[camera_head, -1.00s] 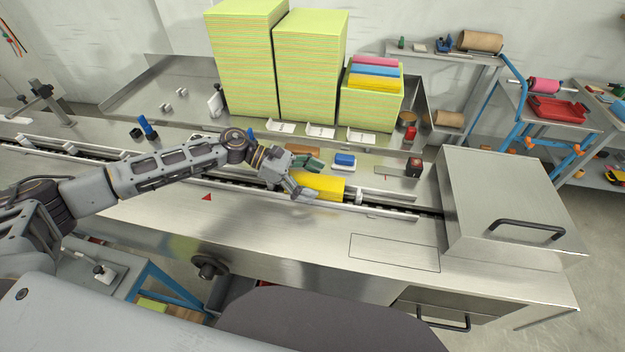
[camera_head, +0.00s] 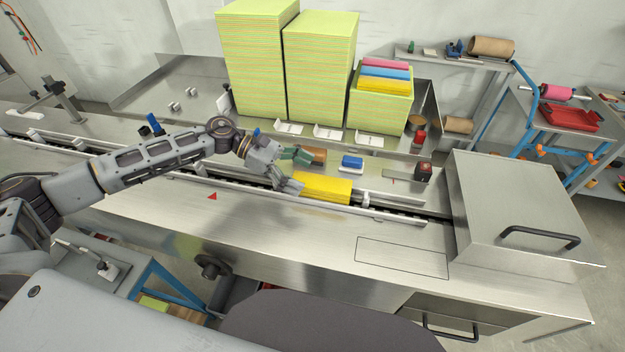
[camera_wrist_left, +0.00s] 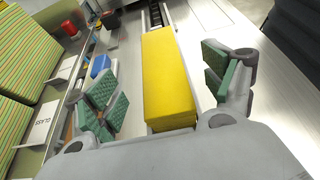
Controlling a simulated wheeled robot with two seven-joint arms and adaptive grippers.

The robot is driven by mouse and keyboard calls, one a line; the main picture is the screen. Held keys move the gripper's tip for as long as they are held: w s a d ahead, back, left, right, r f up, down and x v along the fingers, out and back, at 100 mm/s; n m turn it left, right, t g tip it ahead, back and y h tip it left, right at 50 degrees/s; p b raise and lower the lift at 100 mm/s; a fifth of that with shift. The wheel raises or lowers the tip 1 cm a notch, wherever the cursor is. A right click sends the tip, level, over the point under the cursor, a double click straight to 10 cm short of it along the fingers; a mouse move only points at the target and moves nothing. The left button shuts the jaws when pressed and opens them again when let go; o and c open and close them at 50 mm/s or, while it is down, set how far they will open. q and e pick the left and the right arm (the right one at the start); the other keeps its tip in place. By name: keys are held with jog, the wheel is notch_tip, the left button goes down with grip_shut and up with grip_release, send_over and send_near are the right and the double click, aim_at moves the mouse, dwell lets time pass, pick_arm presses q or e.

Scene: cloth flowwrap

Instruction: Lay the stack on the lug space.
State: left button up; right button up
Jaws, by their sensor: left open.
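The yellow stack of folded cloths (camera_head: 324,188) lies in the conveyor channel (camera_head: 400,215), in line with it. In the left wrist view the yellow stack (camera_wrist_left: 168,80) is between the two finger pads but touches neither. My left gripper (camera_head: 294,170) is open at the stack's left end; in the wrist view the gripper (camera_wrist_left: 165,88) shows wide green-padded fingers, apart on each side. The lug space under the stack is hidden by it. My right gripper is not in view.
Tall green cloth piles (camera_head: 320,70) stand behind the line. A shorter pile (camera_head: 380,110) carries pink, blue and yellow cloths. A blue block (camera_head: 352,162) lies behind the channel. A steel housing (camera_head: 520,200) covers the line's right end. The front deck is clear, with a marked rectangle (camera_head: 402,257).

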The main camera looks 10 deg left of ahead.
pick_arm(q)
jog(key=b+v, duration=0.1)
jog(key=v, duration=0.5)
jog(key=shift+a, duration=0.3)
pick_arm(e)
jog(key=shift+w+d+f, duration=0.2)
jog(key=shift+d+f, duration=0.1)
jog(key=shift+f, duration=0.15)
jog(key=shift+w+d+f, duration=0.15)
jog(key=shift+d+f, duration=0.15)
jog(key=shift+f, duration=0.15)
pick_arm(q)
jog(key=shift+r, duration=0.2)
